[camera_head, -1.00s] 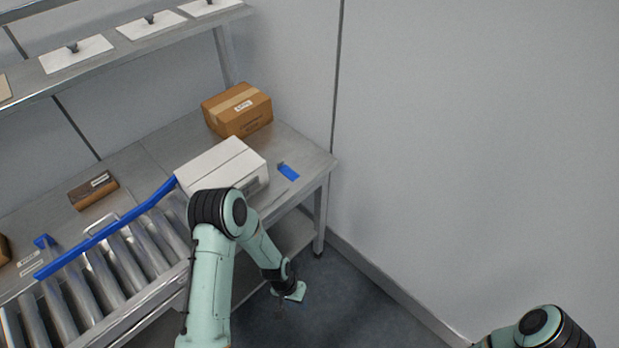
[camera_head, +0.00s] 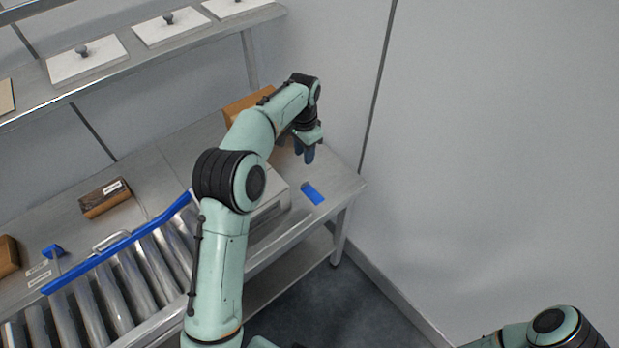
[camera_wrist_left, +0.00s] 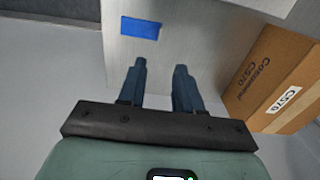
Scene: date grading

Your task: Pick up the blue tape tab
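The blue tape tab (camera_head: 313,193) lies flat on the metal table near its right end. It also shows in the left wrist view (camera_wrist_left: 140,28), just beyond the fingertips. My left gripper (camera_head: 304,155) is above the table behind the tab, fingers pointing down. In the left wrist view its two blue fingers (camera_wrist_left: 160,68) are apart with nothing between them. The gripper does not touch the tab. My right arm shows only in part at the bottom right of the head view; its gripper is out of view.
A cardboard box (camera_wrist_left: 276,80) stands beside the left gripper, partly hidden by my arm in the head view (camera_head: 243,104). A white box (camera_head: 274,208) sits left of the tab, mostly behind my arm. A roller conveyor (camera_head: 130,270) with a blue rail is at the left.

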